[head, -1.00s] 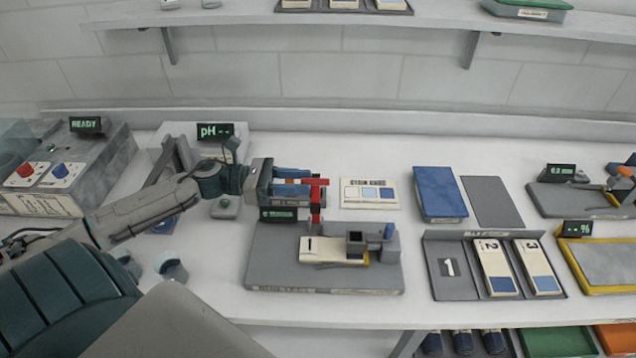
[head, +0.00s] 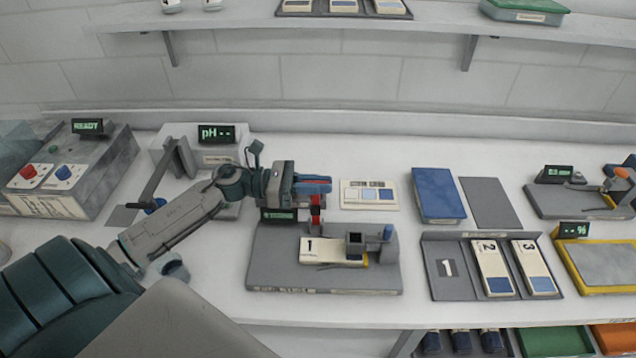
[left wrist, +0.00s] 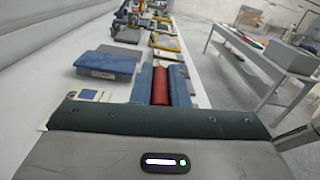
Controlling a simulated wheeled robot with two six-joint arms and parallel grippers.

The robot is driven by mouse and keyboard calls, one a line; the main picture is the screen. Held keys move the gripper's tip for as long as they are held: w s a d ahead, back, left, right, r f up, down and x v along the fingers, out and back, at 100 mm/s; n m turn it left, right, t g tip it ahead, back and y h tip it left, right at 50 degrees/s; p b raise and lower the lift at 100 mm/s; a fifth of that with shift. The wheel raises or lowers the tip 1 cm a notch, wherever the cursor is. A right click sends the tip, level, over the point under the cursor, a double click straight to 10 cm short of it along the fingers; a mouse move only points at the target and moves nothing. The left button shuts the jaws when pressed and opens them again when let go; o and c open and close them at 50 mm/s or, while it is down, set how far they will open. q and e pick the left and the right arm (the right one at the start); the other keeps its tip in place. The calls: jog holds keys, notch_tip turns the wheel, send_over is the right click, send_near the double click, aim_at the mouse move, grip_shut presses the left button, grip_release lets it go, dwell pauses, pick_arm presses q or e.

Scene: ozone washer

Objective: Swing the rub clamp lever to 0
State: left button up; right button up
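The rub clamp stands on a grey base plate (head: 270,272) at the middle of the bench in the head view. Its red lever (head: 316,214) rises at the back of the plate. My left gripper (head: 314,185) is at the lever's top, its blue fingers on either side of the red handle. In the left wrist view the red handle (left wrist: 160,84) fills the space between the two blue fingers, which look closed on it. The lever's scale is not readable. My right gripper is not in view.
A small dark display (head: 278,215) stands at the plate's back left, close under my gripper. A pH meter (head: 216,133) stands behind my left arm. A blue pad (head: 438,193) and a card rack (head: 447,287) lie to the right.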

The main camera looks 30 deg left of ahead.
pick_arm(q)
grip_shut()
